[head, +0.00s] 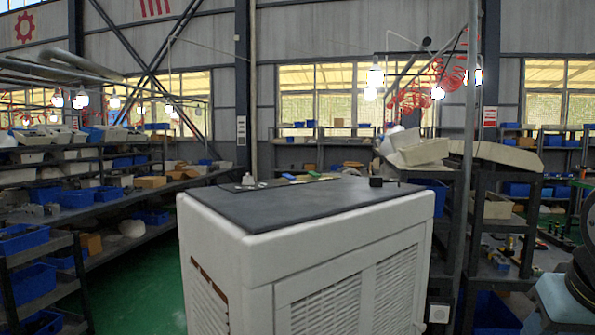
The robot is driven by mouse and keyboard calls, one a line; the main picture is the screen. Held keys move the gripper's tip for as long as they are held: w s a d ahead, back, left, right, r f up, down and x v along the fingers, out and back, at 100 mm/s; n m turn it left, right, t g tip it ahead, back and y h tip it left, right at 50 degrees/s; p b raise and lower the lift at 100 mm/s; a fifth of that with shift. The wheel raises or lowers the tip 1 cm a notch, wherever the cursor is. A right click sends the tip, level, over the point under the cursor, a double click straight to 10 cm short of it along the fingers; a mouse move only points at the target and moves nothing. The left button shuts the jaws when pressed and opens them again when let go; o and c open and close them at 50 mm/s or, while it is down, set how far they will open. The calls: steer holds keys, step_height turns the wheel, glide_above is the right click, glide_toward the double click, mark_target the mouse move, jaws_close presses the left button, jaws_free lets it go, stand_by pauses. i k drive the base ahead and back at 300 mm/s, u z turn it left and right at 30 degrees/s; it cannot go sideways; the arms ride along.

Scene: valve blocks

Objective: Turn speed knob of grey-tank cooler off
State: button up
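A large white cooler (290,262) with louvred sides and a flat dark top (320,200) stands close in front, in the lower middle of the head view. One corner faces me, and its lower part is cut off by the picture's bottom edge. I cannot make out a speed knob on the faces that show. No grey tank can be made out, so I cannot tell whether this is the grey-tank cooler. My gripper is not in view.
Shelves with blue bins (75,196) line the left side. More racks (460,215) stand behind and right of the cooler. A small white box (439,313) with a round dark centre is beside its right side. Green floor (140,285) is open at left.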

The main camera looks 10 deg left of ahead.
mark_target(248, 180)
steer(key=z, duration=0.15)
steer(key=k, duration=1.55)
steer(key=u, duration=0.95)
steer(key=i, duration=1)
steer(key=u, duration=0.05)
